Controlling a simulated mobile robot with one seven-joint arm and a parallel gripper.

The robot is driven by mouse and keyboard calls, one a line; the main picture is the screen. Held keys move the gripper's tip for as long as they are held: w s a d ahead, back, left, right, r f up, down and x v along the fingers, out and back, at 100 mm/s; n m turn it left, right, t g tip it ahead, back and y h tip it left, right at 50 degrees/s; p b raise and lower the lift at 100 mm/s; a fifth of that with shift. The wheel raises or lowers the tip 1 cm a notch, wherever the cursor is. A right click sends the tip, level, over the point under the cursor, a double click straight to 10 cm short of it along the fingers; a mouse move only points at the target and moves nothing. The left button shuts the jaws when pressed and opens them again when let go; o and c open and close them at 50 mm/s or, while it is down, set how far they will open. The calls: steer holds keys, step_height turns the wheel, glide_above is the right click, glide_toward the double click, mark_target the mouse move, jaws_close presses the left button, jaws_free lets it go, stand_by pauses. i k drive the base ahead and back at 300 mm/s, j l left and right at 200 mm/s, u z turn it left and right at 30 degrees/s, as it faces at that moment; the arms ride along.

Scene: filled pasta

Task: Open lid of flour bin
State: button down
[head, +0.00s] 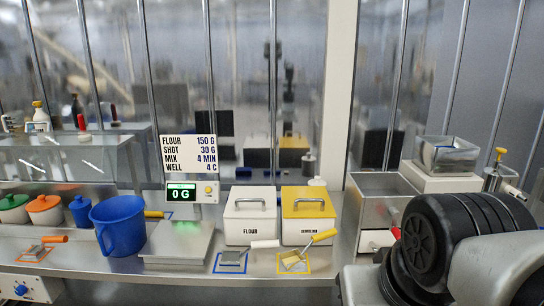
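The flour bin (249,232) is a white box labelled FLOUR on the steel counter, near the middle of the head view. Its white lid (236,199) with a grey metal handle (250,202) lies flat on top and looks closed. Beside it on the right, nearly touching, stands the semolina bin (303,232), white with a yellow lid. My arm shows large at the lower right, well apart from the flour bin. My gripper itself does not show in this view.
A scale (180,243) reading 0 G stands left of the flour bin, with a blue jug (118,224) further left. A white-handled scoop (233,260) and a yellow-handled scoop (294,260) lie in front of the bins. A steel box (379,205) stands to the right.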

mark_target(252, 195)
steer(key=i+j+u, duration=0.2)
steer(key=i, duration=0.3)
steer(key=i+j+u, duration=0.15)
steer(key=i, duration=0.4)
